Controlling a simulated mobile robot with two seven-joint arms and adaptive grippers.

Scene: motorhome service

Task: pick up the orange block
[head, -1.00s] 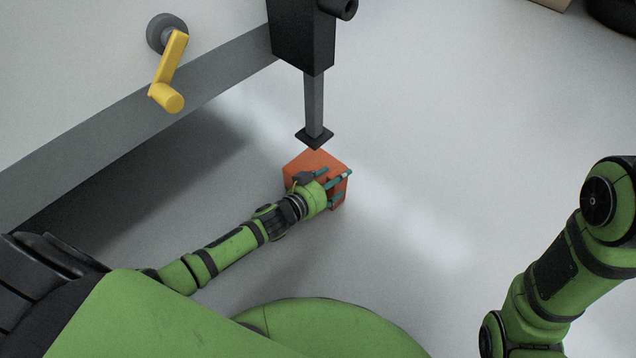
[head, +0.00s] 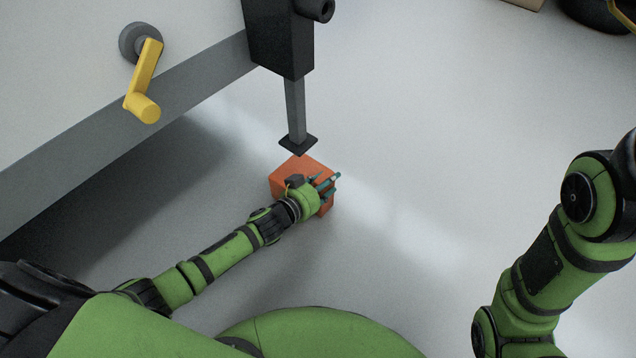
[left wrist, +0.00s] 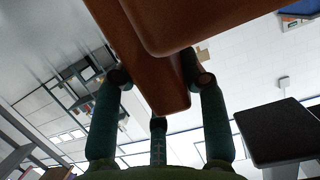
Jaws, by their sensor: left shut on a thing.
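The orange block (head: 296,171) is below the foot of a grey jack leg in the head view. My left gripper (head: 325,184) is shut on its near right side, with teal fingers against it. In the left wrist view the block (left wrist: 165,60) looks brown and fills the top middle, between the fingers of the gripper (left wrist: 158,95). The hand hides part of the block, and I cannot tell whether it touches the floor. My right arm is at the right of the head view; its gripper does not show.
The jack leg (head: 295,110) ends in a flat foot (head: 298,146) just above or behind the block. A yellow crank (head: 145,80) sticks out of the motorhome side (head: 60,60) at left. A dark tyre (head: 600,12) is at the top right. The floor right of the block is clear.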

